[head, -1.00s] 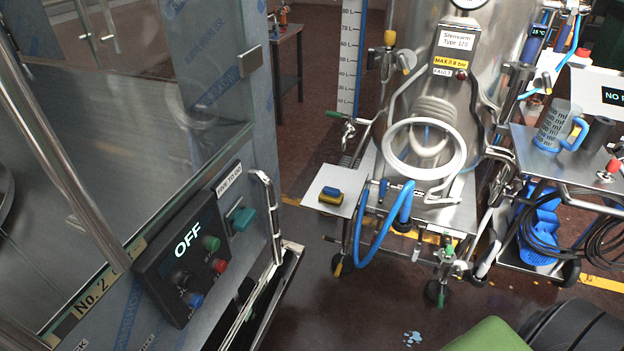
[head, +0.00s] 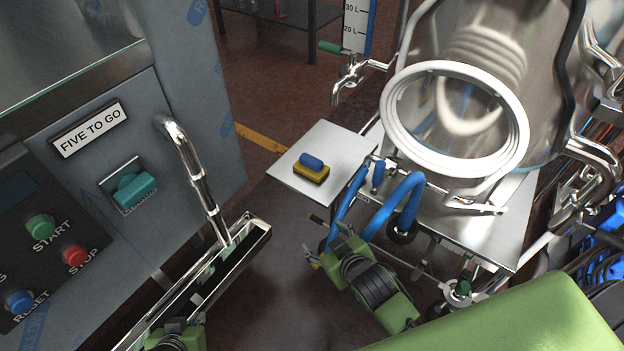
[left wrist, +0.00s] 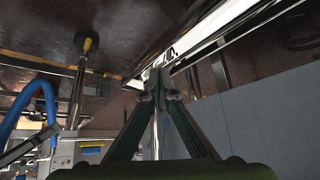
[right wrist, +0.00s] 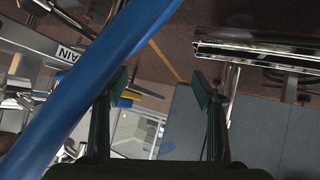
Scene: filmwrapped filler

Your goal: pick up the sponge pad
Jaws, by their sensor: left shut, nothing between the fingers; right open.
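The sponge pad (head: 311,169), yellow below with a blue top, lies on a flat metal side shelf (head: 340,143) of the tank cart. My right gripper (head: 335,250) is below and in front of that shelf, apart from the pad. My left gripper (head: 178,338) is at the bottom edge of the head view, beside the machine's metal rail. Its fingertips meet with nothing between them in the left wrist view (left wrist: 160,88).
Blue hoses (head: 396,208) hang right of the shelf, and one crosses close in front of the right wrist camera (right wrist: 85,85). The steel tank (head: 480,110) stands behind. A control panel (head: 45,230) and a bent handle (head: 195,170) are at left. Floor shows between machine and cart.

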